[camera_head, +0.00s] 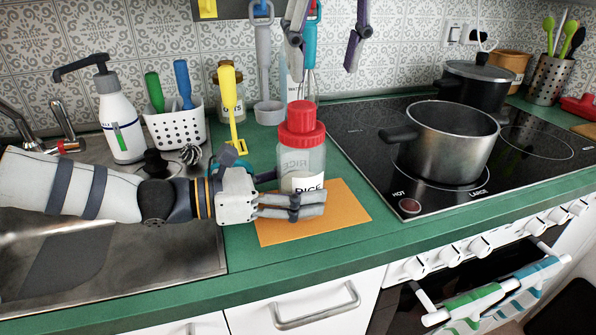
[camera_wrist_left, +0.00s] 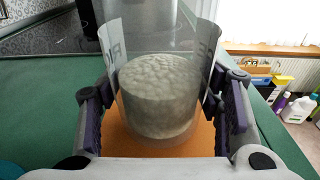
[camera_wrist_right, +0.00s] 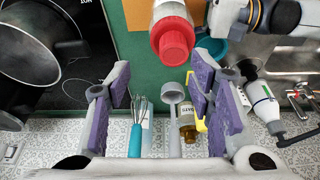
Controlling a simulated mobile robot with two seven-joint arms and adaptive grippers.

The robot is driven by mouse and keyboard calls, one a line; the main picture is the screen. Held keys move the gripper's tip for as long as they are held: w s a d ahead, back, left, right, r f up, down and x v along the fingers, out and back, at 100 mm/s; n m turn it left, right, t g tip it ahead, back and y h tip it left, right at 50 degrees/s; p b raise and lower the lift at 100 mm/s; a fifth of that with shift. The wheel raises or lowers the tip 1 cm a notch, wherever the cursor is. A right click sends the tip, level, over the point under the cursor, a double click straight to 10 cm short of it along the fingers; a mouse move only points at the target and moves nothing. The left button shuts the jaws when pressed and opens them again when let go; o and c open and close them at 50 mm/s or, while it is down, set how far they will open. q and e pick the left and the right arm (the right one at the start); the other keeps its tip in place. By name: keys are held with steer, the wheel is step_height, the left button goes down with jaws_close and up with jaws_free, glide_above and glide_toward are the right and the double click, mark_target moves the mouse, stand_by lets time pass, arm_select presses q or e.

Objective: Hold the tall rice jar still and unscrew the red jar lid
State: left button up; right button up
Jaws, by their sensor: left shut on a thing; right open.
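The tall clear rice jar (camera_head: 302,158) stands upright on an orange mat (camera_head: 345,215), its label reading RICE. The red lid (camera_head: 302,122) sits on its top. My left gripper (camera_head: 318,201) is shut around the jar's lower body. In the left wrist view its fingers lie on both sides of the jar (camera_wrist_left: 155,55), with pale rice inside; the lid is out of that view. My right gripper (camera_head: 323,55) is open and empty, above and behind the lid. In the right wrist view the red lid (camera_wrist_right: 174,40) lies beyond the open fingertips (camera_wrist_right: 162,68), apart from them.
A steel pot (camera_head: 445,140) stands on the cooktop (camera_head: 370,125) right of the jar. A soap bottle (camera_head: 118,125), a white caddy (camera_head: 175,128) and the sink (camera_head: 110,255) are at left.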

mark_target(305, 106)
steer(key=shift+n, duration=0.3)
steer(key=x, duration=0.2)
steer(key=a+x, duration=0.1)
steer(key=x, duration=0.5)
steer(key=shift+s+a, duration=0.15)
steer(key=shift+a, duration=0.15)
